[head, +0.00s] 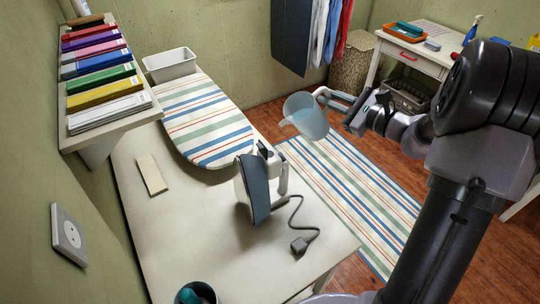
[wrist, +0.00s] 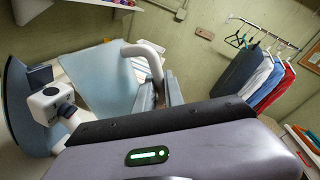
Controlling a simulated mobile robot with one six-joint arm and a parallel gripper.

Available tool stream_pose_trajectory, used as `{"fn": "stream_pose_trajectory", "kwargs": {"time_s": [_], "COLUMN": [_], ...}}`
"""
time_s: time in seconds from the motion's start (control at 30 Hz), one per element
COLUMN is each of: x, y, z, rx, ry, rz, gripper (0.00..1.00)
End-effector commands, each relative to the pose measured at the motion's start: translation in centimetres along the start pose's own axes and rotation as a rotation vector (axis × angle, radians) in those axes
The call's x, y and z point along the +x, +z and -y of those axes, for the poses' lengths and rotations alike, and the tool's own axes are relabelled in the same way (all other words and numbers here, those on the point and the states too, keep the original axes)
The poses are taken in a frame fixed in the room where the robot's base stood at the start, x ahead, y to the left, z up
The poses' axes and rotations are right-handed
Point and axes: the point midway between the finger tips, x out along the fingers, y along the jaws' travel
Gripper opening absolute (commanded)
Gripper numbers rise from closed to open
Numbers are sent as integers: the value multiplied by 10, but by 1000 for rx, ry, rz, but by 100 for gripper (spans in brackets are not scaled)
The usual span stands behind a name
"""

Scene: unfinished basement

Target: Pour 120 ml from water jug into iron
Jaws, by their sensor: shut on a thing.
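The water jug (head: 308,122) is a translucent pale blue vessel, held in the air to the upper right of the iron in the head view. It looks tilted, with its spout towards the lower left; a bluish water level seems to show inside. My gripper (head: 338,99) is shut on its handle. In the wrist view the jug (wrist: 103,80) and its grey handle (wrist: 148,60) show beyond the jaws (wrist: 160,95). The iron (head: 256,188) stands upright on the table, with a dark soleplate and white body. The iron (wrist: 45,105) is at left in the wrist view. No water stream shows.
The white table (head: 165,230) holds a striped ironing pad (head: 205,120), a white bin (head: 170,66), a beige block (head: 151,174) and the iron's cord and plug (head: 299,245). A shelf of coloured binders (head: 105,110) overhangs the left side. A striped rug (head: 350,190) lies on the floor.

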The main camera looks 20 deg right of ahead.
Motion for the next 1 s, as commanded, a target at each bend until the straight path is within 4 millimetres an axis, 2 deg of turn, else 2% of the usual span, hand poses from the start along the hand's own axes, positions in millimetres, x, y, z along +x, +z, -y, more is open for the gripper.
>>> {"fn": "stream_pose_trajectory", "kwargs": {"time_s": [0.63, 1.0], "x": [5, 6], "y": [10, 14], "z": [-26, -30], "rx": [-163, -206], "ry": [-2, -2], "rz": [-30, -38], "gripper": [0, 0]}}
